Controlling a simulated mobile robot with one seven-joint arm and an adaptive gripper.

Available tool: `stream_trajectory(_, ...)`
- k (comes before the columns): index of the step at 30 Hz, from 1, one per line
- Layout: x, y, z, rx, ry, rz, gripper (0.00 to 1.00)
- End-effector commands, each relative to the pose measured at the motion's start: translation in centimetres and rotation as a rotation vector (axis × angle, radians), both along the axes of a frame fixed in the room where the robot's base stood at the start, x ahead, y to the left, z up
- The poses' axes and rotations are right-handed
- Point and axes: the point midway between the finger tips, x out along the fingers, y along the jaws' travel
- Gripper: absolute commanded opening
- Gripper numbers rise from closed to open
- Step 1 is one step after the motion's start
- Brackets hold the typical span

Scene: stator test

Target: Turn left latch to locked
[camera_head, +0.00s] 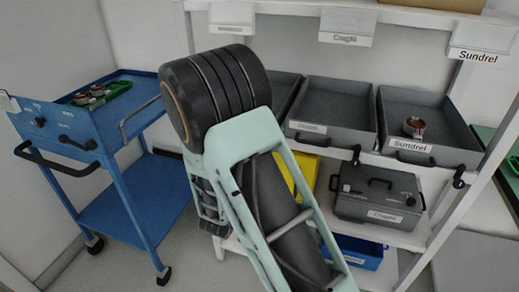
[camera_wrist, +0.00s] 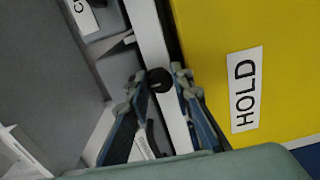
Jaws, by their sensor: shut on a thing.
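In the wrist view a black latch (camera_wrist: 160,80) with a round head sits on a white shelf strip. My gripper (camera_wrist: 157,76) has its two fingers closed around this latch head, one on each side. The latch's lower part and its exact angle are partly hidden by the fingers. In the head view my arm covers my gripper and this part of the shelf. Two other black latches show on the shelf front, one below the middle tray (camera_head: 357,154) and one at the right (camera_head: 458,178).
A yellow bin labelled HOLD (camera_wrist: 290,80) stands close beside my gripper. A grey lidded case (camera_head: 375,205) and a blue bin (camera_head: 360,250) sit lower. A blue cart (camera_head: 130,200) stands left.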

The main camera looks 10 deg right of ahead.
Motion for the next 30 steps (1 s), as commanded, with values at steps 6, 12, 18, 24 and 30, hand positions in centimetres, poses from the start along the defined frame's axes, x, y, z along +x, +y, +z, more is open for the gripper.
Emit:
stream_trajectory(6,0.0,0.0,-0.1,0.0,0.001,0.0,0.33)
stream_trajectory(12,0.0,0.0,0.0,-0.001,0.0,0.0,0.38)
stream_trajectory(18,-0.4,0.3,0.0,0.0,0.001,0.001,0.38)
stream_trajectory(24,-3.0,1.9,-0.1,-0.001,0.003,0.005,0.38)
stream_trajectory(30,-6.8,4.1,0.0,-0.001,0.002,0.005,0.38)
